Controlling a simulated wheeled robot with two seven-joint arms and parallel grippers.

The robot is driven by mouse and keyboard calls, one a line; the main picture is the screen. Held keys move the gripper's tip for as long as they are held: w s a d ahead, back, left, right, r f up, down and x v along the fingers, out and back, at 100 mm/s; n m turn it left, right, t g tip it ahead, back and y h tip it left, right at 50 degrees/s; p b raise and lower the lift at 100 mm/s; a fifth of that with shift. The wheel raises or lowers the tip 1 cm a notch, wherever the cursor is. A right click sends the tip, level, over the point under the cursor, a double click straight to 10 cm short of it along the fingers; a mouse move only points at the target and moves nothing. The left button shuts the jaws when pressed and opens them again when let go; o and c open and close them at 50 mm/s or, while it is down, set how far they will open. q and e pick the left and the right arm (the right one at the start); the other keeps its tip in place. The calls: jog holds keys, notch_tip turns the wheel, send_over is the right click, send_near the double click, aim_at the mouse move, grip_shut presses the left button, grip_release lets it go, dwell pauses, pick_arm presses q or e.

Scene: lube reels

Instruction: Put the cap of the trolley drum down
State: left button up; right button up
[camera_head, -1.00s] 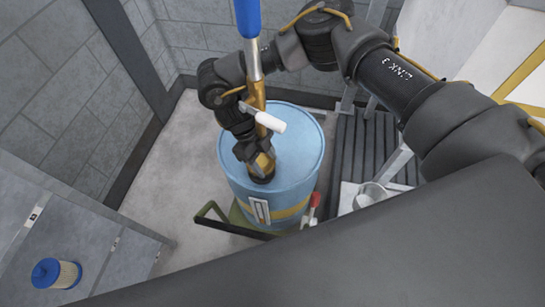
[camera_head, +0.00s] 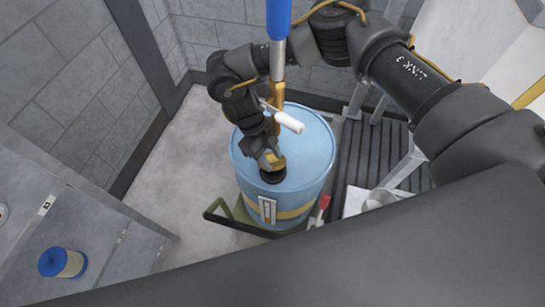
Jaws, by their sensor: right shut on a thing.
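The trolley drum (camera_head: 312,150) is light blue with a yellow band and stands upright. My right gripper (camera_head: 270,160) is over the front left of its lid, pointing down, and its fingers are shut. A dark round piece (camera_head: 271,177) just under the fingertips looks like the cap; whether it touches the lid is hard to tell. A tall pump with a blue top (camera_head: 279,18), a brass body and a white handle (camera_head: 287,121) rises right beside the gripper, and the fingers partly hide its lower end. My left gripper is not in view.
A green trolley frame (camera_head: 222,217) is under the drum. A grey cabinet top (camera_head: 110,240) at the lower left bears a blue-ended filter (camera_head: 62,262). A dark ribbed mat (camera_head: 372,155) and a red-tipped lever (camera_head: 323,202) are to the right. The floor left of the drum is clear.

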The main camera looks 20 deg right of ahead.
aim_at(271, 161)
jog(key=shift+w+d+r+p, duration=0.15)
jog(key=shift+w+r+p, duration=0.15)
jog(key=shift+r, duration=0.3)
jog(key=shift+w+d+r+p, duration=0.1)
jog(key=shift+w+r+p, duration=0.1)
jog(key=shift+r+p, duration=0.3)
grip_shut()
jog(key=shift+w+d+r, duration=0.15)
jog(key=shift+d+r, duration=0.05)
jog(key=shift+r, duration=0.15)
jog(key=shift+a, duration=0.25)
jog(key=shift+s, duration=0.2)
